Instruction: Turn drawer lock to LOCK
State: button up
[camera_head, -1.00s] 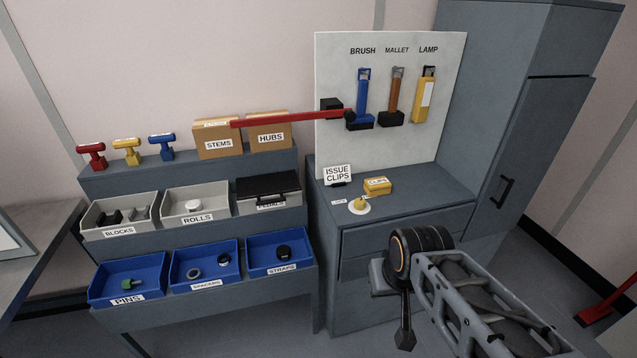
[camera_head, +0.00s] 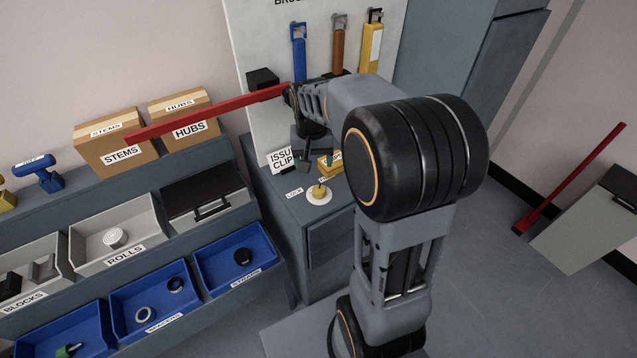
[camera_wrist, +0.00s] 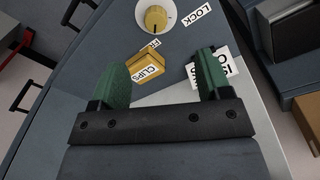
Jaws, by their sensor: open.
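The drawer lock is a yellow knob (camera_head: 319,191) on a round white plate, on top of the grey drawer cabinet (camera_head: 328,238). A "LOCK" label (camera_head: 293,193) lies to its left in the head view. In the wrist view the knob (camera_wrist: 156,18) is at the top, with the "LOCK" label (camera_wrist: 197,15) to its right. A second label by the yellow box is partly hidden. My gripper (camera_wrist: 164,78) has green finger pads spread apart, with nothing between them. It hangs above the cabinet top, apart from the knob.
A yellow "CLIPS" box (camera_wrist: 146,71) and the "ISSUE CLIPS" sign (camera_head: 281,159) stand close to the knob. A red bar (camera_head: 210,112) reaches out across the shelf boxes towards the tool board (camera_head: 262,40). Blue and grey bins (camera_head: 238,262) stand to the left.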

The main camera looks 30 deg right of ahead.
aim_at(319, 189)
jog(key=shift+m+g, duration=0.3)
jog(key=shift+m, duration=0.1)
jog(key=d+f, duration=0.1)
jog(key=f, duration=0.4)
jog(key=w+f, duration=0.1)
jog(key=f, duration=0.4)
jog(key=w+d+f+p, duration=0.1)
jog(key=f, duration=0.4)
jog(key=shift+d, duration=0.3)
jog(key=c, duration=0.9)
